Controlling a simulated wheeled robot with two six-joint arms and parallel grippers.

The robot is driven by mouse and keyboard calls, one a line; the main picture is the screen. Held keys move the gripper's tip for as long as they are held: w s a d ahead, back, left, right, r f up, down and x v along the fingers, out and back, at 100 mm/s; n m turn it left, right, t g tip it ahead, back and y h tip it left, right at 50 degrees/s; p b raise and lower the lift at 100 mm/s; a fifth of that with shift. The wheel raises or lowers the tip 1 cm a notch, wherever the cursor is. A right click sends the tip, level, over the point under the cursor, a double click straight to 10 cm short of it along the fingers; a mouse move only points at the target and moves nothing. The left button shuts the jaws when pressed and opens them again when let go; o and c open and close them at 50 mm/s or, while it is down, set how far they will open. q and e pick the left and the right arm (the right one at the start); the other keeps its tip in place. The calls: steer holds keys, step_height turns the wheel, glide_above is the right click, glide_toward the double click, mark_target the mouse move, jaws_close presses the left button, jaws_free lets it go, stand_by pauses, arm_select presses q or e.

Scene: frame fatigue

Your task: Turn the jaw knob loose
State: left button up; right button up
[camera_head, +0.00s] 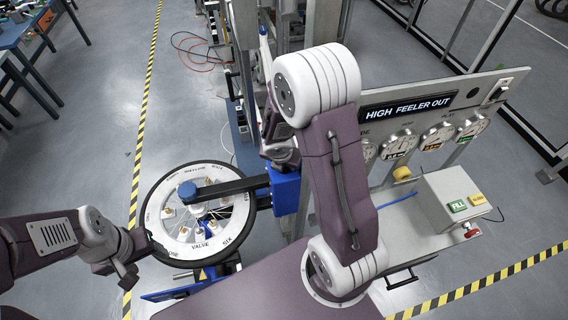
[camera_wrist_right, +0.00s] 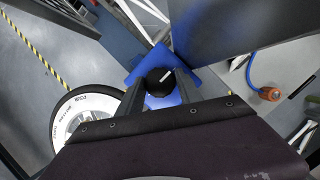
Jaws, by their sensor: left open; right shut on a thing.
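The jaw knob (camera_wrist_right: 160,80) is a round black knob with a white pointer mark, in front of a blue block (camera_wrist_right: 185,63) in the right wrist view. My right gripper (camera_wrist_right: 161,92) has one finger on each side of the knob and is shut on it. In the head view the blue block (camera_head: 286,190) shows beside the wheel, below my right wrist; the knob is hidden there. A wheel (camera_head: 158,232) with a white lettered face stands left of the block. My left gripper (camera_head: 124,274) is open and empty at the wheel's lower left.
A dark bar (camera_head: 232,187) with a blue cap (camera_head: 187,191) reaches over the wheel. At the right stand a panel (camera_head: 500,90) reading "HIGH FEELER OUT", with gauges, and a grey control box (camera_head: 447,193). Open floor lies left of the wheel, beyond a striped line.

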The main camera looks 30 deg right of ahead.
steer(key=shift+s+f, duration=0.1)
stand_by(0.3)
steer(key=o, duration=1.4)
steer(key=shift+c, duration=0.2)
steer(key=shift+a+r, duration=0.1)
steer(key=shift+r, duration=0.3)
steer(key=p+v, duration=0.5)
steer(key=v, duration=0.3)
steer(key=shift+r, duration=0.2)
steer(key=shift+s, duration=0.1)
